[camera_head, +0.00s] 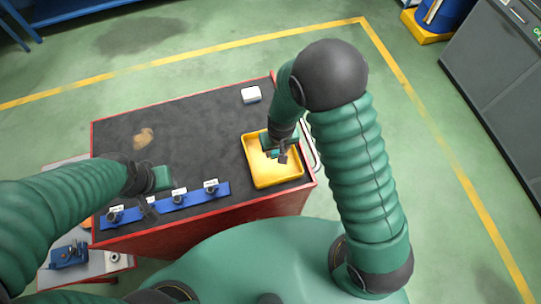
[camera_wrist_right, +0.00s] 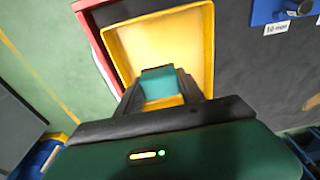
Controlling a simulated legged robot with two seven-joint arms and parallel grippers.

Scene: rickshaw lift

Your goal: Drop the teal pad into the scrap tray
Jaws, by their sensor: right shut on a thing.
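The teal pad (camera_wrist_right: 158,83) is held between the two dark fingers of my right gripper (camera_wrist_right: 160,95). In the head view this gripper (camera_head: 276,154) is over the yellow scrap tray (camera_head: 270,181), near its upper middle. The tray's yellow inside also shows beyond the pad in the right wrist view (camera_wrist_right: 168,38). The tray looks empty where it shows. I cannot tell how high the pad is above its floor. My left gripper (camera_head: 149,205) is at the blue rack on the left, and its jaws are too unclear to read.
The blue rack (camera_head: 194,199) with several labelled fittings lies along the dark bench top's near edge. A white block (camera_head: 251,95) sits near the far edge, and a tan patch (camera_head: 144,138) lies at left. The bench middle is clear. A grey cabinet (camera_head: 497,70) stands at right.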

